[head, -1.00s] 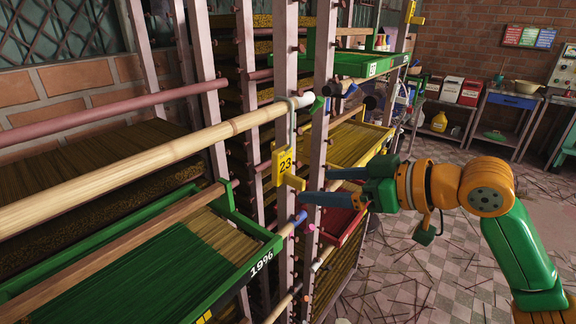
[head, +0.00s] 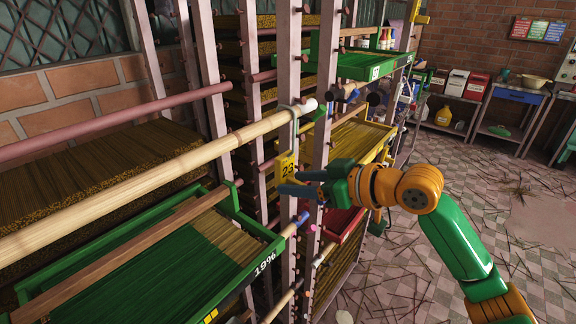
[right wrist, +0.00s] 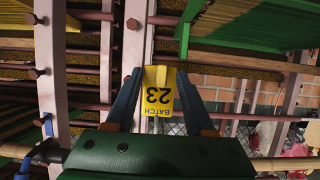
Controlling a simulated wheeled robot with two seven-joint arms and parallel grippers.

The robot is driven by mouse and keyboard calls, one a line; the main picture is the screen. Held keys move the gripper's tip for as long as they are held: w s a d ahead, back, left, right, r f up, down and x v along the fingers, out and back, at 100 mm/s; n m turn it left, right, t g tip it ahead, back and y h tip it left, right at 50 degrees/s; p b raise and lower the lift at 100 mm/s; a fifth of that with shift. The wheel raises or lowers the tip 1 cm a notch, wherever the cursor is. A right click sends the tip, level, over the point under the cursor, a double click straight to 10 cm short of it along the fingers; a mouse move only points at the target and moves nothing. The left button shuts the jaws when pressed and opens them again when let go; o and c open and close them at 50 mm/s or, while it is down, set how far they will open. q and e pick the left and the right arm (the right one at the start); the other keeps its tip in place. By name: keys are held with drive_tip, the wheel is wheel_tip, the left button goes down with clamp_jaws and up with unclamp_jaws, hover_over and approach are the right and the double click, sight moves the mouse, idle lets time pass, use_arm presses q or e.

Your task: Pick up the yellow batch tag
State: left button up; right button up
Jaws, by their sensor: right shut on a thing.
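The yellow batch tag (head: 286,168), marked 23, hangs by a pale loop (head: 294,125) near the end of a bamboo pole (head: 170,148) on the rack. My right gripper (head: 292,184) reaches it from the right, and its fingers cover the tag's lower part in the head view. In the right wrist view the tag (right wrist: 158,92) appears upside down between the two dark fingers of the right gripper (right wrist: 157,98), which is shut on it. My left gripper is not in view.
A green tray (head: 277,243) marked 19% sits left of the tag on the rack. Upright rack posts (head: 322,90) with pegs stand close to the gripper. A red tray (head: 345,226) lies behind it. The tiled floor (head: 440,240) at right is open, with scattered sticks.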

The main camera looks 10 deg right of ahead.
clamp_jaws()
drive_tip(key=shift+r, duration=0.3)
drive_tip(key=shift+s+d+r+b, duration=0.2)
drive_tip(key=shift+r+b, duration=0.25)
drive_tip(key=shift+r, duration=0.15)
drive_tip(key=s+d+f+b, duration=0.4)
drive_tip(key=s+f+b, duration=0.1)
drive_tip(key=f+b, duration=0.35)
drive_tip(key=s+d+r+b, duration=0.1)
drive_tip(key=s+d+b, duration=0.4)
drive_tip(key=s+d, duration=0.2)
drive_tip(key=s+d+r+b, duration=0.1)
drive_tip(key=s+d+b, duration=0.3)
drive_tip(key=s+d, duration=0.3)
drive_tip(key=shift+s+d+r+b, duration=0.2)
drive_tip(key=shift+s+b, duration=0.15)
drive_tip(key=shift+s, duration=2)
